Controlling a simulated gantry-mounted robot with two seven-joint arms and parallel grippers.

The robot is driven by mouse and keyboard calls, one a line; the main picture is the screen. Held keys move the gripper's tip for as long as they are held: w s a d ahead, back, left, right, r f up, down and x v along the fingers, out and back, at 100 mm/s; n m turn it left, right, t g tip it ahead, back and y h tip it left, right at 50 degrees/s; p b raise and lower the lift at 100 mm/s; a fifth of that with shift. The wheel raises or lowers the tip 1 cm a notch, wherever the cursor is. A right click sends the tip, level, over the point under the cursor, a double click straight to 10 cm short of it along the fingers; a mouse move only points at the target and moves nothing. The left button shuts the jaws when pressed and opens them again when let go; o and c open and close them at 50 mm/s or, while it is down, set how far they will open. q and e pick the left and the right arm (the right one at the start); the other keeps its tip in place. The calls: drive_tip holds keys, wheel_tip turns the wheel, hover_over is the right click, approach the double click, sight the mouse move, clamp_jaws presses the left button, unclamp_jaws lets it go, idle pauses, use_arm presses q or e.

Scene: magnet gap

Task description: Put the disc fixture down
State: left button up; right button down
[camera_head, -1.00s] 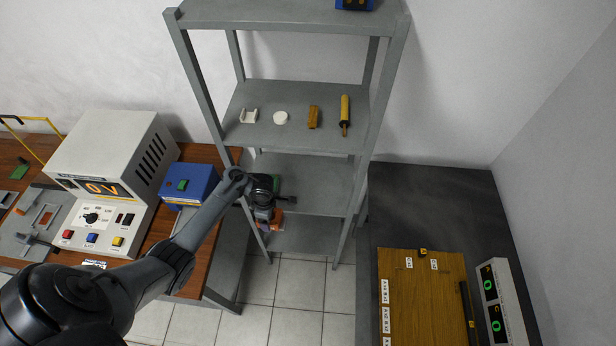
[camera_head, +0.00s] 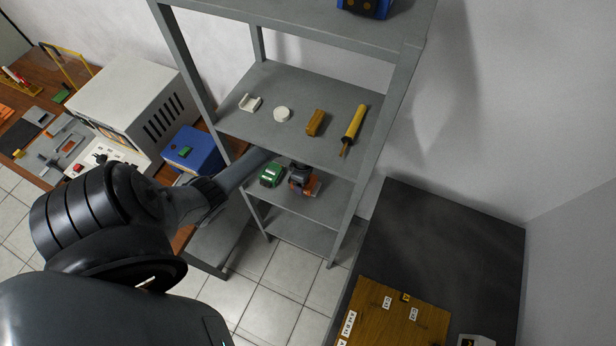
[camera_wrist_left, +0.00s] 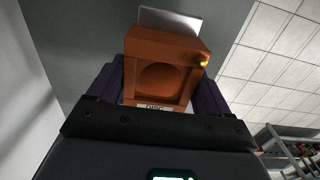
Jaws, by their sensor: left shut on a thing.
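The disc fixture is an orange block with a round recess and a "DISC" label; it fills the middle of the left wrist view (camera_wrist_left: 164,72). My left gripper (camera_wrist_left: 160,88) is shut on it, with one dark finger on each side. In the head view my left gripper (camera_head: 299,176) and the orange fixture (camera_head: 313,187) are at the shelf (camera_head: 290,201) below the one with small parts. I cannot tell whether the fixture touches that shelf. My right gripper is not in view.
The shelf above holds a white bracket (camera_head: 249,103), white disc (camera_head: 282,114), brass block (camera_head: 316,123) and yellow-handled tool (camera_head: 354,126). Shelf posts flank the arm. A blue box (camera_head: 195,150) stands on the left bench.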

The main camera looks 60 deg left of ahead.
use_arm(q)
wheel_tip(320, 180, down, 3)
drive_tip(key=shift+s+r+b, duration=0.1)
drive_tip(key=shift+s+b, duration=0.05)
drive_tip(key=shift+b, duration=0.4)
drive_tip(key=shift+f, duration=0.25)
drive_tip(key=o, duration=1.4)
drive_tip(key=shift+r+p, duration=1.1)
drive_tip(key=shift+r, duration=1)
